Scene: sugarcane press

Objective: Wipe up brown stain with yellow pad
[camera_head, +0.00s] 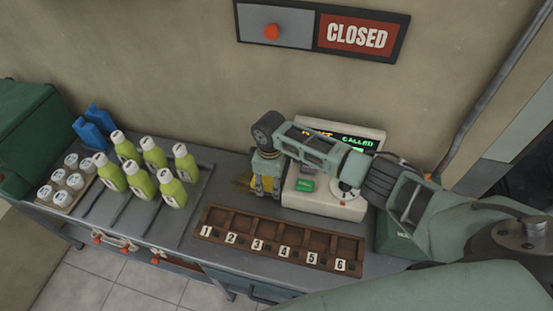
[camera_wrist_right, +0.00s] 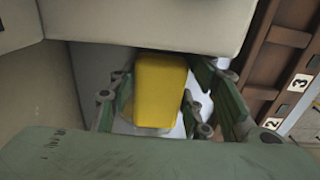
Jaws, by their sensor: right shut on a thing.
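My right gripper (camera_head: 264,192) reaches down to the grey counter, left of the white console. It is shut on the yellow pad (camera_wrist_right: 160,90), which sits between its fingers in the right wrist view. In the head view a small yellow patch (camera_head: 243,182) shows just left of the fingers; I cannot tell there whether it is pad or stain. A dull yellow-brown edge shows under the pad in the wrist view, but no clear brown stain can be made out; the gripper and pad may hide it. My left gripper is out of view.
The white console (camera_head: 335,207) with a lit screen stands close right of the gripper. A brown numbered rack (camera_head: 280,239) lies in front.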

